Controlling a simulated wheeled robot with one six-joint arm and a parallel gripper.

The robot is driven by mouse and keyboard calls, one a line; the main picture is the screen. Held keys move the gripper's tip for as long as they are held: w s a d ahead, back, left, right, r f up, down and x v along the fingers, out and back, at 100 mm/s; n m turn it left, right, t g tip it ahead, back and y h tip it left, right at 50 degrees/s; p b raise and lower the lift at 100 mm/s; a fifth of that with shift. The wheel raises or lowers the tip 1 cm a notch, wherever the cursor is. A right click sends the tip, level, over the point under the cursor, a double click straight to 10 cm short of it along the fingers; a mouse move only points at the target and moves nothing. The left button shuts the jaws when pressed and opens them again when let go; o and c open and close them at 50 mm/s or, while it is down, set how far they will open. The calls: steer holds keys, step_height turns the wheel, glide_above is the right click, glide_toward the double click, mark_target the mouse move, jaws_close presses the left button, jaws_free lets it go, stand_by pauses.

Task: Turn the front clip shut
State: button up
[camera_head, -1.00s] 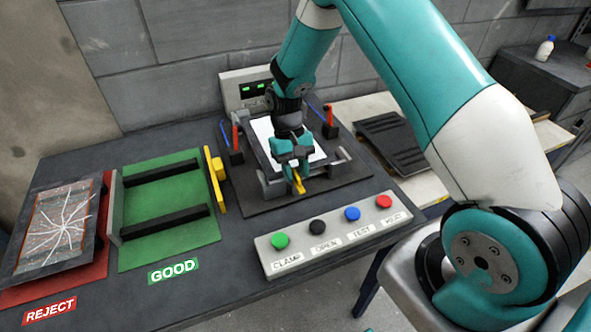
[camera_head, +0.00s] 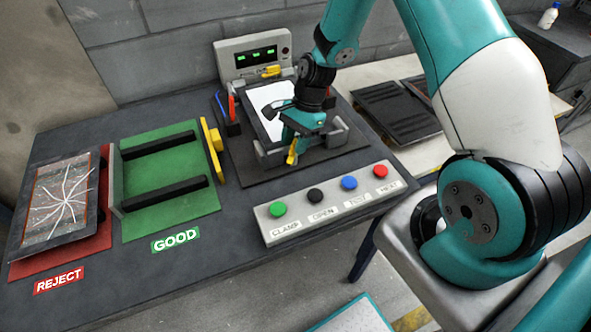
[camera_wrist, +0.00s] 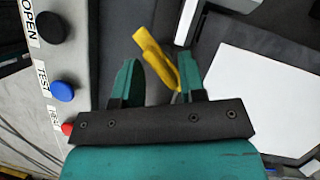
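The front clip (camera_head: 292,152) is a small yellow lever at the near edge of the dark test fixture (camera_head: 254,188). My gripper (camera_head: 297,137) is just above it, pointing down. In the wrist view the yellow clip (camera_wrist: 154,55) lies slanted between my two spread fingers, its lower end close to the right finger. The gripper (camera_wrist: 158,74) is open, with a gap between the clip and the left finger. I cannot tell whether the right finger touches it. A white panel (camera_head: 268,98) lies in the fixture, partly hidden by my arm; it also shows in the wrist view (camera_wrist: 262,105).
Another yellow clip (camera_head: 270,71) is at the fixture's back. A button box (camera_head: 330,206) with green, black, blue and red buttons stands in front. A green GOOD tray (camera_head: 166,213) and a red REJECT tray (camera_head: 100,238) with a cracked panel are left. Dark trays lie right.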

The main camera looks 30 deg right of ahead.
steer(key=b+v, duration=0.2)
steer(key=v, duration=1.5)
steer(key=s+a+r+n+b, duration=0.4)
steer(key=s+a+n, duration=0.65)
steer(key=a, duration=0.25)
steer(key=s+a+n+b, duration=0.1)
steer(key=s+a+n, duration=0.1)
steer(key=s+n, duration=0.3)
steer(key=s+a+f+n+t+b, duration=0.1)
steer(key=s+a+n+b, duration=0.1)
steer(key=s+n, duration=0.3)
steer(key=shift+s+a+f+n, duration=0.3)
steer(key=shift+s+a, duration=0.55)
steer(key=shift+s, duration=0.5)
